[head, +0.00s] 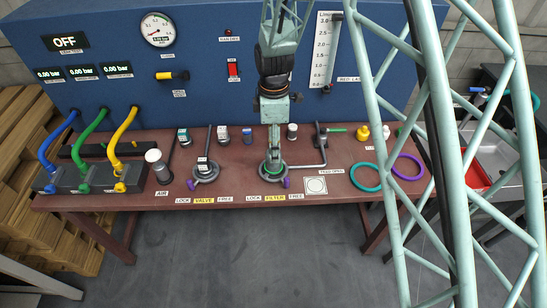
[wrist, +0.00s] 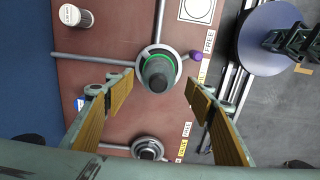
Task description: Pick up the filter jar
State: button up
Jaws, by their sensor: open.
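The filter jar (wrist: 158,75) is a dark grey-green round body in the wrist view, seen from above inside a pale ring with a bright green band. A purple-tipped lever (wrist: 195,56) sticks out from this ring. My gripper (wrist: 160,83) is open, its yellow-padded fingers on either side of the jar and apart from it in the picture. In the head view my gripper (head: 273,145) points down over the filter station (head: 272,174), above the LOCK FILTER FREE label (head: 275,198), and mostly hides the jar. How far the fingertips reach down is hard to tell.
The valve station (head: 205,172) stands to the left on the brown bench (head: 240,183). Small bottles stand behind, close to the blue panel (head: 210,85). A bent grey rod (head: 322,150) is just right of my gripper. Teal (head: 365,178) and purple rings (head: 407,168) lie farther right.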

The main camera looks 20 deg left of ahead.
jog(key=shift+f, duration=2)
jog(key=shift+w+f, duration=0.15)
jog(key=shift+f, duration=2.45)
jog(key=c, duration=0.8)
